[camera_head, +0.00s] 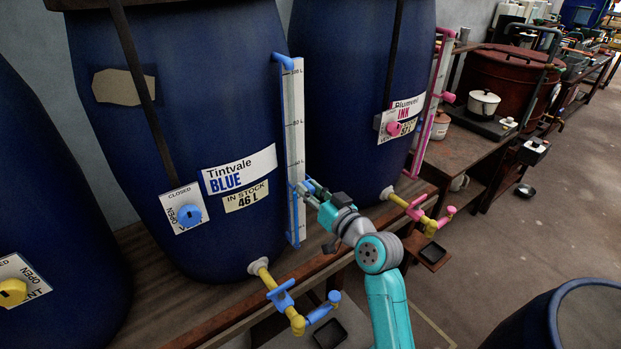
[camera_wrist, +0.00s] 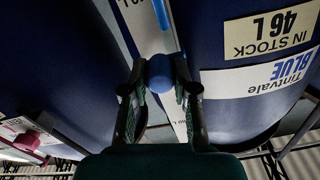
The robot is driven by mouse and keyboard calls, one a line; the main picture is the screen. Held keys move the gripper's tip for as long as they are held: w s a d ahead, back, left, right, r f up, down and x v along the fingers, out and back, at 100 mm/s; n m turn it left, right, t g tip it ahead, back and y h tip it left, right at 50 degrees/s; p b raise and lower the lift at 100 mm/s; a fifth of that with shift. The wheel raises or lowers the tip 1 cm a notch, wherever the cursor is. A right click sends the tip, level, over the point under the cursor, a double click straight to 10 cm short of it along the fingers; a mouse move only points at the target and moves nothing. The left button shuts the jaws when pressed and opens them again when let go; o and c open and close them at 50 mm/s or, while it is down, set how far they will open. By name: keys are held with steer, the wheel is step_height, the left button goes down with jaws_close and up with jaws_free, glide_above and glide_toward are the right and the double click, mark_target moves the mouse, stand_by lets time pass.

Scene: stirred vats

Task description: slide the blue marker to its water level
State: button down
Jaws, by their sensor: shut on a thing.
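The big blue vat (camera_head: 165,90) is labelled Tintvale BLUE, with a sign (camera_head: 246,197) reading IN STOCK 46 L. A white upright scale board (camera_head: 294,105) with litre marks and a blue-fitted gauge tube stands at its right side. My gripper (camera_head: 308,190) is at the lower half of this board, below a litre mark. In the wrist view my gripper (camera_wrist: 160,78) is shut on the round blue marker (camera_wrist: 160,72), with a finger on each side. The white scale board also shows behind it (camera_wrist: 140,30). The exact water level is too small to tell.
A second vat with an INK label (camera_head: 408,105) and pink gauge stands to the right. A yellow and blue tap (camera_head: 283,298) juts out below the blue vat. A bench with a pot (camera_head: 483,103) is farther right. Open floor (camera_head: 500,240) lies at the right.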

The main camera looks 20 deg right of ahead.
step_height(320, 180, down, 3)
steer(key=c, duration=0.9)
jaws_free()
steer(key=v, duration=1.2)
